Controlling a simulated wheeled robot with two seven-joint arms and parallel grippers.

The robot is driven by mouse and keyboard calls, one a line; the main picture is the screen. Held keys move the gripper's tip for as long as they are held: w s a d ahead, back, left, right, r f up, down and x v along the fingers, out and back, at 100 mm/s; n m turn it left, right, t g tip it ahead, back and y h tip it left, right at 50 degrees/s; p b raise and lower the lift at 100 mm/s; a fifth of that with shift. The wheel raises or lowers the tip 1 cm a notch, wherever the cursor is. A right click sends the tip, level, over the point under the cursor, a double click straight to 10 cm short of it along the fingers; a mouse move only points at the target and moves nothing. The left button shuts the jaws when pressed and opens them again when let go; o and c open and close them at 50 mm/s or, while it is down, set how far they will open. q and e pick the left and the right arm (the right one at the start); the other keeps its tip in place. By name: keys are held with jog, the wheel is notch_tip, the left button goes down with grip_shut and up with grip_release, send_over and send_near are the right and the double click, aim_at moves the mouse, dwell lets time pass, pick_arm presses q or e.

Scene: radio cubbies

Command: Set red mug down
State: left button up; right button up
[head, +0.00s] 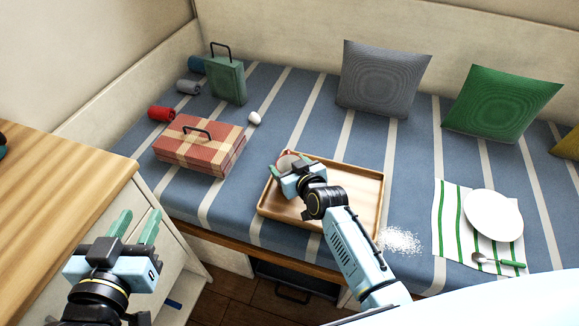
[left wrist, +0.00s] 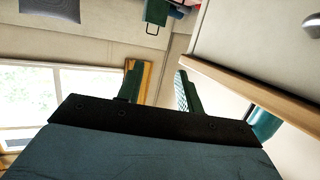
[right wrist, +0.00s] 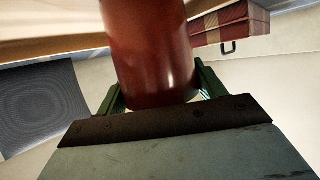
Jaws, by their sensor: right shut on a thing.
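The red mug (right wrist: 150,50) fills the space between the fingers of my right gripper (right wrist: 155,85) in the right wrist view. In the head view my right gripper (head: 284,172) is at the left part of the wooden tray (head: 360,173) and covers most of the mug (head: 287,158). Whether the mug's base touches the tray is hidden. My left gripper (head: 135,228) is open and empty, beside the wooden counter; its spread fingers also show in the left wrist view (left wrist: 158,85).
Rolled cloths (head: 161,113) are further left. A plate (head: 493,215), spoon (head: 497,261) and white spill (head: 400,240) are at right. The tray's right part is clear.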

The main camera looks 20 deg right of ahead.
pick_arm(q)
jog(key=shift+r, duration=0.15)
pick_arm(e)
jog(key=o, duration=1.2)
jog(key=shift+f, duration=0.1)
jog(key=shift+c, duration=0.2)
